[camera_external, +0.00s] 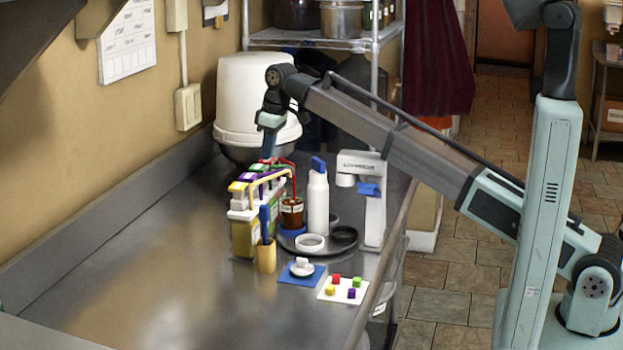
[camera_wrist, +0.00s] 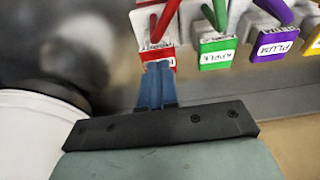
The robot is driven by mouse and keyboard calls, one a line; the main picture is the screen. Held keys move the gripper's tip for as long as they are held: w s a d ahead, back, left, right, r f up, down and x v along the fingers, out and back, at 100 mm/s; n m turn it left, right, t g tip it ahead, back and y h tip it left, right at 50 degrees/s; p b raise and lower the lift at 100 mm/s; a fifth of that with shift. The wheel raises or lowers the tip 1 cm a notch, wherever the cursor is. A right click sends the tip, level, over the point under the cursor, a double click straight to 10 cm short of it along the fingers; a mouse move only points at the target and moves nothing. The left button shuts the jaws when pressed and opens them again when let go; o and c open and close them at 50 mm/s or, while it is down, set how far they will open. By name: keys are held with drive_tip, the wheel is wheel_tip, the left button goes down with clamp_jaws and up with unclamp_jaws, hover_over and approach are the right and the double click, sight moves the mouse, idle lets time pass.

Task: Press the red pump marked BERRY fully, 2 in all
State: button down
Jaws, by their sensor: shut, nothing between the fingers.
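The red pump (camera_wrist: 160,52) is the leftmost of a row in the wrist view, and its white label is partly covered by my fingertips, so I cannot read it fully. In the external view the red pump (camera_external: 269,161) is at the far end of the row. My gripper (camera_wrist: 158,66) is shut and empty, with its blue fingertips at the label edge of the red pump's head; I cannot tell whether they press on it. My gripper (camera_external: 268,154) points down over that pump in the external view. How far the pump is pressed is not clear.
Beside it stand a green pump (camera_wrist: 216,52), a purple pump marked PLUM (camera_wrist: 272,45) and a yellow pump (camera_wrist: 313,42). A dark jar (camera_external: 292,214) sits under the nozzles. A white bottle (camera_external: 318,205) and a white bucket (camera_external: 245,92) stand close by.

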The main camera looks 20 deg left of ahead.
drive_tip(key=shift+f, duration=0.85)
drive_tip(key=shift+r, duration=1.7)
drive_tip(key=shift+r, duration=0.1)
wheel_tip(320, 180, up, 6)
drive_tip(key=shift+f, duration=0.1)
idle(0.7)
